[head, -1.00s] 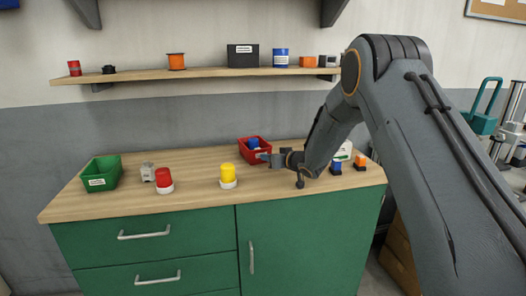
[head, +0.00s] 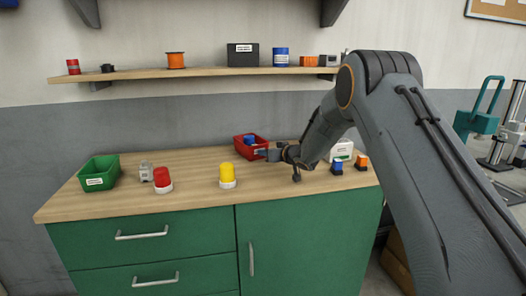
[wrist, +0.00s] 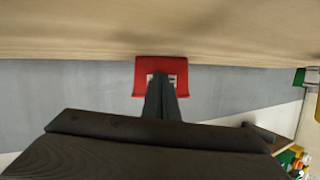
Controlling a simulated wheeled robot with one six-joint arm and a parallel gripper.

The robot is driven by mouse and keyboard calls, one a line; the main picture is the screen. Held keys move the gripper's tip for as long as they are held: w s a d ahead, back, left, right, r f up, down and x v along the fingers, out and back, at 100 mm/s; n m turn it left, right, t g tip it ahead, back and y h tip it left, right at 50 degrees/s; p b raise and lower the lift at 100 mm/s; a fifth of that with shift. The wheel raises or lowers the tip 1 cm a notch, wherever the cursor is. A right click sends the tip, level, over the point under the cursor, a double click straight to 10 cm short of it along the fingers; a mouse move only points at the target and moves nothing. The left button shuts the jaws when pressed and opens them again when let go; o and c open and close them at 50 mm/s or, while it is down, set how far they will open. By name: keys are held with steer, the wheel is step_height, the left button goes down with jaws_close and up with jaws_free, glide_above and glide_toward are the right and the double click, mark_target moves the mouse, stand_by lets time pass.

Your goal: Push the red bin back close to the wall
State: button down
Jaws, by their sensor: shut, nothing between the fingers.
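The red bin (head: 243,151) stands upright at the back of the wooden bench top (head: 200,203), near the grey wall (head: 190,125). A blue item (head: 249,140) sits in it. My gripper (head: 262,153) is shut and empty, its tips at the bin's labelled front. In the wrist view the red bin (wrist: 162,65) is straight ahead of the gripper fingers (wrist: 160,92), which overlap its white label. Whether the tips touch the bin is hard to tell. The gap between the bin and the wall is not clear.
A yellow lamp (head: 227,174), a red lamp (head: 162,180), a grey part (head: 146,171) and a green bin (head: 99,174) stand to the left. Blue (head: 337,168) and orange (head: 362,163) items and a white box (head: 342,149) stand right. A shelf (head: 210,73) hangs above.

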steer(key=shift+w+a+b, duration=0.25)
steer(key=shift+w+b, duration=0.05)
steer(key=shift+w, duration=0.45)
steer(key=shift+w+a+b, duration=0.2)
steer(key=shift+w+b, duration=0.05)
steer(key=shift+w, duration=0.5)
steer(key=s+r+p, duration=0.1)
steer(key=s+d+r+p, duration=0.1)
steer(key=s+p, duration=0.1)
steer(key=shift+s+r, duration=0.25)
steer(key=shift+s, duration=0.05)
steer(key=shift+s+d+r+p, duration=0.2)
steer(key=shift+s+r+p, duration=0.1)
steer(key=shift+s+p, duration=0.4)
steer(key=shift+d, duration=0.1)
